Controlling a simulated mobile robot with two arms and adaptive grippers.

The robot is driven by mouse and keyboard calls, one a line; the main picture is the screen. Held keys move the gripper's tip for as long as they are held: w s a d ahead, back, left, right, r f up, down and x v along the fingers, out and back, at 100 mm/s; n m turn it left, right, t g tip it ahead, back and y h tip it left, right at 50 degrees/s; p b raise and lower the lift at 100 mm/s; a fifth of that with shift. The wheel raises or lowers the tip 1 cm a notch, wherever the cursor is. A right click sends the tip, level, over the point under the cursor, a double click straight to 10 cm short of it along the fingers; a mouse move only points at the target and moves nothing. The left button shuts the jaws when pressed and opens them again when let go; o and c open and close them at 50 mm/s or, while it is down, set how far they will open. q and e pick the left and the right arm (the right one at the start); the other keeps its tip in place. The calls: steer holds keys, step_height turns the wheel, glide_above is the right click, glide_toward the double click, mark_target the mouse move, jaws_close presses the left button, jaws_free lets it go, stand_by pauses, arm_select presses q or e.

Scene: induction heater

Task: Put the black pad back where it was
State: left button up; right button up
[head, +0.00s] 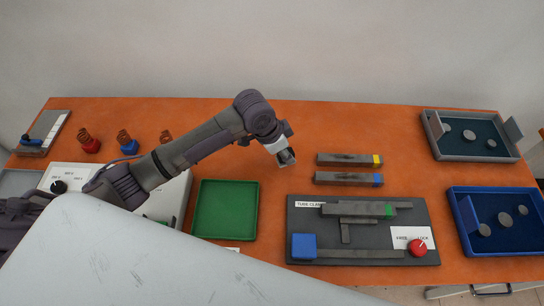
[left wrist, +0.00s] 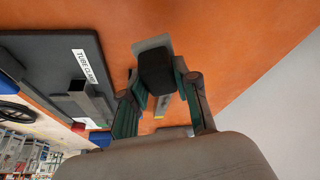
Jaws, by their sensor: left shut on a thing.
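My left gripper (head: 287,157) is above the middle of the orange table, left of two grey bars. In the left wrist view its fingers (left wrist: 160,88) are closed around a dark block, which looks like the black pad (left wrist: 156,72). A grey piece shows just behind the pad; I cannot tell whether they are joined. In the head view the pad is too small and covered to make out clearly. My right gripper is not in view.
A green tray (head: 225,210) and a dark tube clamp board (head: 365,270) stand in front. Bars with yellow (head: 345,159) and blue (head: 345,178) ends lie to the right. Coils (head: 88,142) stand at the left. Two blue-floored trays (head: 470,155) (head: 505,251) are at the right. Table behind the gripper is clear.

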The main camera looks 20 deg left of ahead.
arm_select(q)
steer(key=a, duration=0.1)
steer(key=a+f, duration=0.1)
steer(key=a, duration=0.1)
steer(key=shift+w+f, duration=0.25)
steer(key=shift+f, duration=0.1)
steer(key=shift+a+f, duration=0.15)
steer(key=shift+f, duration=0.05)
steer(key=shift+f+p, duration=0.3)
step_height(320, 180, down, 2)
steer(key=shift+f+p, duration=0.2)
steer(key=shift+p, duration=0.1)
steer(key=shift+a+f, duration=0.1)
steer(key=shift+f, duration=0.45)
steer(key=shift+w, duration=0.1)
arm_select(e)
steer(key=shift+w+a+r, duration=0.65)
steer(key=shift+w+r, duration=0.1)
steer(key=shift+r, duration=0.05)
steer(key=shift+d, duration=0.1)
arm_select(q)
steer(key=o, duration=1)
steer(key=shift+f, duration=0.15)
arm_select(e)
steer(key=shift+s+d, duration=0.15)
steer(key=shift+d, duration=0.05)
